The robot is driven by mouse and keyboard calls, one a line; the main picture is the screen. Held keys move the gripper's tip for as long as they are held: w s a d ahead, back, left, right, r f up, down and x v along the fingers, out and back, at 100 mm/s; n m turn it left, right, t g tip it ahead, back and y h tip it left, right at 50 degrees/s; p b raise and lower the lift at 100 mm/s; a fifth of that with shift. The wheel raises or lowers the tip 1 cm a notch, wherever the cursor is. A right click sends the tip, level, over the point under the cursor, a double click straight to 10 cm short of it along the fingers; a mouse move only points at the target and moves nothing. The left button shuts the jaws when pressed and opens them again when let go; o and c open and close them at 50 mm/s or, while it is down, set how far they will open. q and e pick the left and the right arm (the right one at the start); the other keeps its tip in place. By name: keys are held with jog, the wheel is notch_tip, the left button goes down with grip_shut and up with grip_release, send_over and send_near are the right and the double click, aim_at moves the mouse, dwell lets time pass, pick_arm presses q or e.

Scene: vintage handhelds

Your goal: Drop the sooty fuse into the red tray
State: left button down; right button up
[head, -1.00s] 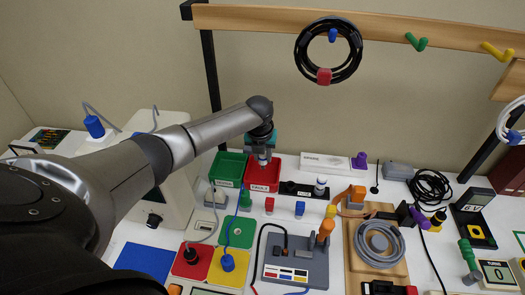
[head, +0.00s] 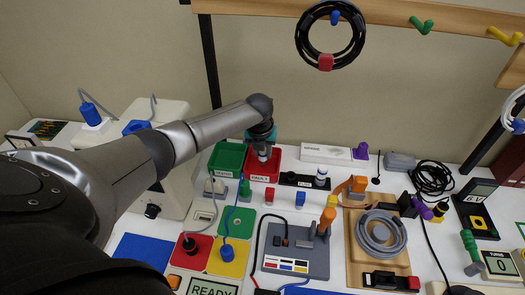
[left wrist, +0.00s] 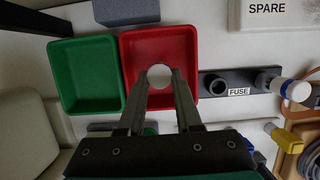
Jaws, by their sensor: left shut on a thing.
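My left gripper (left wrist: 159,84) is shut on the sooty fuse (left wrist: 159,76), which shows in the left wrist view as a pale round end between the fingertips. The fuse's sides are mostly hidden by the fingers. In the head view the left gripper (head: 263,154) points down over the red tray (head: 277,165), which has a white label on its front. In the left wrist view the fuse sits over the inside of the red tray (left wrist: 185,45). I cannot tell its height above the tray floor. My right gripper is not in view.
A green tray (head: 226,158) adjoins the red tray on the left. To the right are a dark fuse holder (head: 298,180) with a white and blue fuse (head: 321,175) standing in it, and a white SPARE box (head: 325,153). Small red and blue blocks stand in front.

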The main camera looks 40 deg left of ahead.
pick_arm(q)
jog(key=shift+f, duration=0.4)
jog(key=c, duration=0.5)
grip_release()
jog(key=shift+p+v, duration=2.2)
jog(key=shift+v, duration=5.45)
jog(key=shift+d+f, duration=0.1)
